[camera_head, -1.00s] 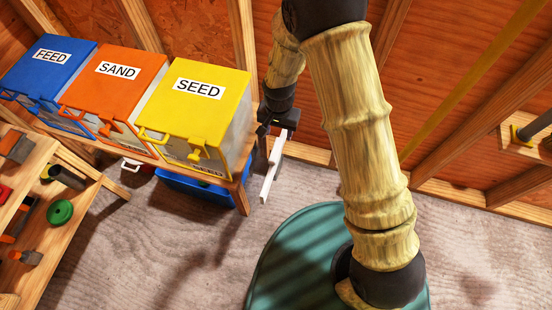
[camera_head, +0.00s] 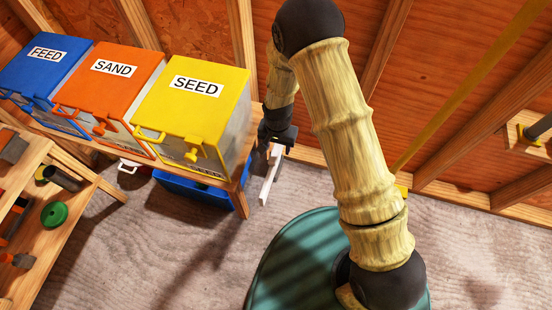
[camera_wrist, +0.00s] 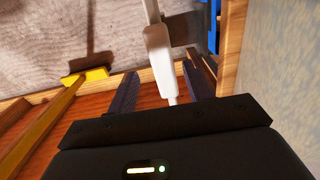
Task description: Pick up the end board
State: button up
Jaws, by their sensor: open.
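A narrow white piece (camera_head: 269,180), which I take for the end board, stands upright and slightly slanted by the right end of the bin bench. In the wrist view the white piece (camera_wrist: 160,55) shows between my two dark fingers, with a gap on both sides. My gripper (camera_head: 273,141) is open and points down at its upper end, which it partly hides in the head view. In the wrist view my gripper (camera_wrist: 159,78) holds nothing.
Blue FEED (camera_head: 42,70), orange SAND (camera_head: 110,85) and yellow SEED (camera_head: 195,105) bins line the bench, close left of my gripper. A blue tub (camera_head: 190,188) sits below. A yellow pole (camera_head: 470,85) leans against the wall. The floor (camera_head: 130,245) in front is partly clear.

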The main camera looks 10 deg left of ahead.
aim_at(276, 150)
jog(key=shift+a+f+b, duration=0.15)
jog(key=shift+f+b, duration=0.2)
jog(key=shift+f, duration=0.75)
jog(key=shift+a+f+b, duration=0.15)
jog(key=shift+f+b, duration=0.2)
jog(key=shift+f, duration=0.75)
jog(key=shift+f, duration=0.25)
grip_shut()
jog(key=shift+r, duration=0.15)
notch_tip(276, 150, up, 10)
jog(key=p, duration=0.3)
jog(key=shift+r, duration=0.15)
